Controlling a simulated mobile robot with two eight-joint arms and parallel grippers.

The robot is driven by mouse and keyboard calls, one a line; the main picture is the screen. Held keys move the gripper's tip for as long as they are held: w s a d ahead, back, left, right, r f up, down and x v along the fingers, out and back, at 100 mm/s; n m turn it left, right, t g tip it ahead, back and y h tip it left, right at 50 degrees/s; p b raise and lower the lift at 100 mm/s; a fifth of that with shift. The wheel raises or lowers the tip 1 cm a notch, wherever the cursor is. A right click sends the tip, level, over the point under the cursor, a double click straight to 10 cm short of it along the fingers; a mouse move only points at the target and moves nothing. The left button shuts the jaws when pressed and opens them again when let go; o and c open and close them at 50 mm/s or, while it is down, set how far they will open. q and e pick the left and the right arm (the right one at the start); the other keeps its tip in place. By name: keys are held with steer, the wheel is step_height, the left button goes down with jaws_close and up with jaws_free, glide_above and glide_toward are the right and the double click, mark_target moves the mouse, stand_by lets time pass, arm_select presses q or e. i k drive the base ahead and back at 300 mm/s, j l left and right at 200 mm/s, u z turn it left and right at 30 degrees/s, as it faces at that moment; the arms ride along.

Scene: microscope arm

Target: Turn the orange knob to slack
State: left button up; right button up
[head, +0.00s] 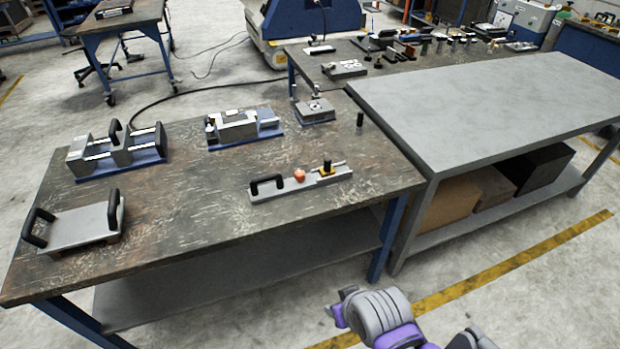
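The orange knob (299,175) sits on a low, narrow grey metal fixture (312,182) near the front right of the dark worktable. A black arched handle (267,184) is at the fixture's left end. A black post with a yellow base (327,168) and a thin pale rod stand at its right end. The knob's marking and turn position are too small to read. Grey and purple parts of my own arm show at the bottom, in front of the table and clear of the fixture. No gripper fingers show in the head view.
The worktable (200,215) also holds a plate with two black handles (75,228), a twin-handled device (115,150), a grey block assembly (240,127) and a small dark cylinder (360,120). A grey bench (480,110) adjoins at right. Floor in front is clear.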

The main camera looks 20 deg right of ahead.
mark_target(300, 174)
steer(key=i+l, duration=0.2)
steer(key=i, duration=0.15)
steer(key=i+l, duration=0.2)
steer(key=i, duration=0.15)
steer(key=i+l, duration=0.2)
steer(key=i, duration=0.2)
steer(key=z, duration=0.05)
